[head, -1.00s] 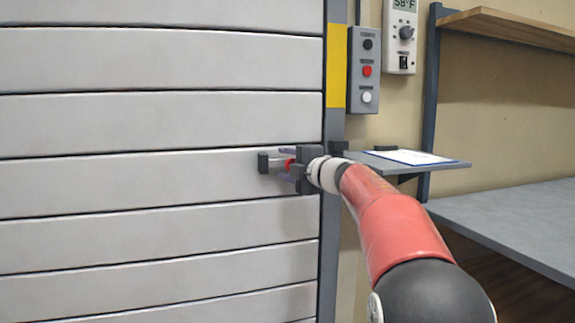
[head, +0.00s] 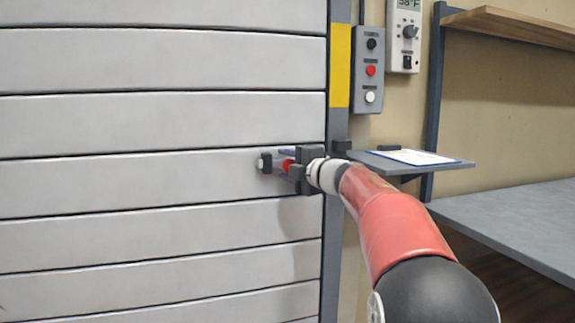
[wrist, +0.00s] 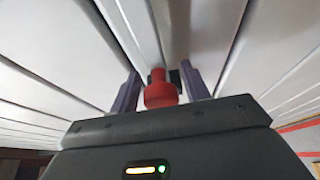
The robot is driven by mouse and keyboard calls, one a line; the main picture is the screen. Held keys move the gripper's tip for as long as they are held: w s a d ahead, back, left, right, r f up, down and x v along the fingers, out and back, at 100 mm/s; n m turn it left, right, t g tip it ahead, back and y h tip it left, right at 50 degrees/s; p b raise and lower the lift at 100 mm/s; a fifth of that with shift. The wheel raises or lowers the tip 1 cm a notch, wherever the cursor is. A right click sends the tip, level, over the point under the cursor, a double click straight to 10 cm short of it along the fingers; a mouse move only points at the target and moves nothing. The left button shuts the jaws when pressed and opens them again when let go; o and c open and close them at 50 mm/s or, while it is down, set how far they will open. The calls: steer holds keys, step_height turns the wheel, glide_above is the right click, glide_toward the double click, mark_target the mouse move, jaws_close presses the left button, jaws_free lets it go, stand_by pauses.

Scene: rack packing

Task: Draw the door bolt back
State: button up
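The door bolt shows in the head view as a bar with a red knob (head: 288,166), low on the right side of the pale slatted door. A short light end of the bar (head: 260,164) sticks out left of a small dark bracket (head: 267,163). My gripper (head: 285,164) is at the door with its fingers around the knob. In the wrist view the red knob (wrist: 160,92) sits between the two purple fingers of my gripper (wrist: 158,72). The fingers stand apart, with a visible gap on the left and a slim one on the right. My gripper hides the bolt's right end.
A grey post with a yellow patch (head: 340,65) edges the door. A button box (head: 368,95) and a thermostat (head: 403,60) hang on the wall. A small shelf with a clipboard (head: 415,157) and a grey worktop (head: 520,220) are at the right.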

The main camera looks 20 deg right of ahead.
steer(key=shift+o, duration=0.4)
steer(key=b+v, duration=0.1)
steer(key=v, duration=0.6)
steer(key=shift+s+d, duration=0.15)
steer(key=shift+s, duration=0.2)
